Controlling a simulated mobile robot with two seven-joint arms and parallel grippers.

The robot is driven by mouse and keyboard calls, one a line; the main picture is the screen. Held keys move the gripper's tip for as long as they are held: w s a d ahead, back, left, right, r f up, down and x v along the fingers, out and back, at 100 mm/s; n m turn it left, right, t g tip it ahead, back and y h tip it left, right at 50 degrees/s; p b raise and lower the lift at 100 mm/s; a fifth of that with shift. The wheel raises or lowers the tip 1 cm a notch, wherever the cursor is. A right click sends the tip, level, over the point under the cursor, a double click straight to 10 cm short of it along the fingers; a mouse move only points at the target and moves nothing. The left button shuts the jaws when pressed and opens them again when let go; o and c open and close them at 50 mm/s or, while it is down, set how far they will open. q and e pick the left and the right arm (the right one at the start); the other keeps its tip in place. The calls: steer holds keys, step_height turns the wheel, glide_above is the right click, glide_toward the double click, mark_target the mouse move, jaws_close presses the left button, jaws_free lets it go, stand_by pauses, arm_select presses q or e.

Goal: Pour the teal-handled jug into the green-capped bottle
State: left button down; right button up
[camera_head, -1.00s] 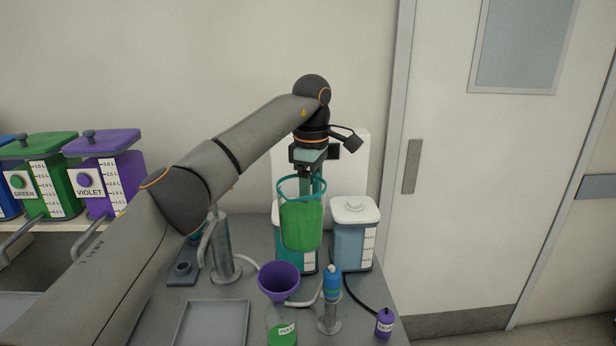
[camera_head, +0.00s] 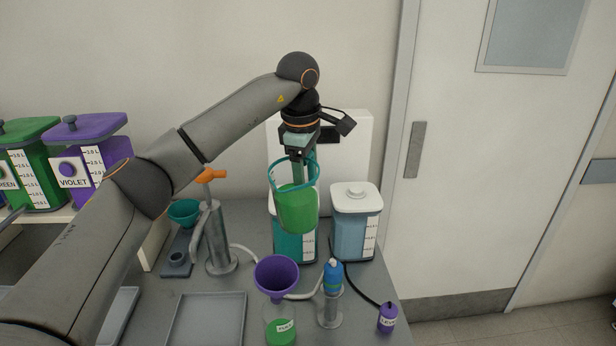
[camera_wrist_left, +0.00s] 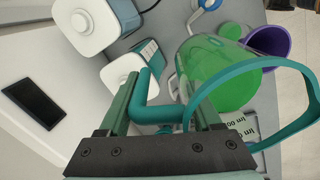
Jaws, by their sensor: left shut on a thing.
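My left gripper (camera_head: 301,155) is shut on the teal handle of a clear jug (camera_head: 296,207). The jug holds green liquid, is near upright and hangs above the bench. The jug also shows in the left wrist view (camera_wrist_left: 222,75), with the gripper (camera_wrist_left: 165,115) at its handle. A clear bottle (camera_head: 280,324) with a white label and green at its bottom stands at the front, partly cut off by the picture edge. A purple funnel (camera_head: 277,275) sits over its mouth, below the jug and slightly left. No green cap can be made out on the bottle. My right gripper is not in view.
A blue container (camera_head: 355,225) with a white lid stands right of the jug; a teal one (camera_head: 294,248) is behind it. A blue-topped dispenser (camera_head: 332,290) and small purple bottle (camera_head: 387,318) stand right of the funnel. A grey tray (camera_head: 207,320) and metal pump (camera_head: 219,240) are left.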

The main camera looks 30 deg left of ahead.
arm_select(q)
steer(key=shift+s+d+r+t, duration=0.1)
steer(key=shift+s+r+t, duration=0.25)
steer(key=shift+t, duration=0.55)
steer(key=shift+s+r+t, duration=0.15)
steer(key=shift+s+t, duration=0.35)
steer(key=shift+t, duration=0.4)
steer(key=shift+y+b, duration=0.3)
steer(key=shift+b, duration=0.15)
steer(key=shift+s+r+t+b, duration=0.15)
steer(key=shift+t+b, duration=0.55)
steer(key=shift+b, duration=0.4)
steer(key=shift+r, duration=0.1)
steer(key=shift+t+b, duration=0.3)
steer(key=shift+b, duration=0.4)
steer(key=shift+r+t+b, duration=0.1)
steer(key=shift+t+b, duration=0.2)
steer(key=shift+b, duration=0.45)
